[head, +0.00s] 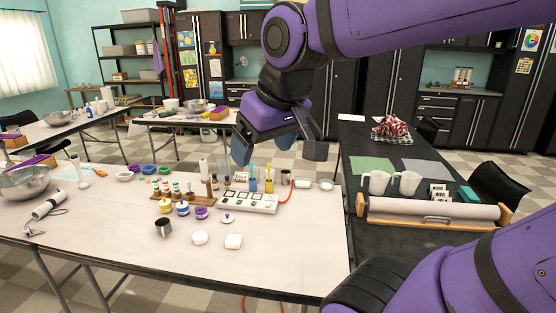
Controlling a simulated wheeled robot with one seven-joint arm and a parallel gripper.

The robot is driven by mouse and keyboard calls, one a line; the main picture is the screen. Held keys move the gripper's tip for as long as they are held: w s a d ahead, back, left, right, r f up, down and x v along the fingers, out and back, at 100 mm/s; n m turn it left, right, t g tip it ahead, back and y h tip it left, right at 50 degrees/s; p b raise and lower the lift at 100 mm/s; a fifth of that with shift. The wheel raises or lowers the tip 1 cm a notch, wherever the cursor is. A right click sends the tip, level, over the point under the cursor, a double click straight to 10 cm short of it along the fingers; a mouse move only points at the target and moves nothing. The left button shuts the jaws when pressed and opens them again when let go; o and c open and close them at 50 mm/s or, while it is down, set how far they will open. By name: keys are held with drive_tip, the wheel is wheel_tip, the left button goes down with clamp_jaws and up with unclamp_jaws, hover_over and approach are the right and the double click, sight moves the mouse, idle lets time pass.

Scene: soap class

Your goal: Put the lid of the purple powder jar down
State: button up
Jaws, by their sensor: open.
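The purple powder jar (201,213) stands on the near table, at the right end of a short row of small jars. It looks open at the top, with purple inside. A small white lid with a purple knob (227,219) lies on the table just right of it, apart from the jar. My gripper (279,150) is open and empty, raised above the far edge of the table, beyond and to the right of the jar and lid. Nothing hides the jar or the lid.
A white tray with dark squares (248,204) lies just behind the lid, with coloured bottles behind it. A metal cup (163,228), a round white piece (200,238) and a square white piece (233,241) lie in front. The table's right front is clear.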

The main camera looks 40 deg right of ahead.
drive_tip(key=s, duration=0.1)
drive_tip(key=s+f, duration=0.1)
drive_tip(key=s, duration=0.2)
drive_tip(key=shift+a+f, duration=0.15)
drive_tip(key=shift+f, duration=0.1)
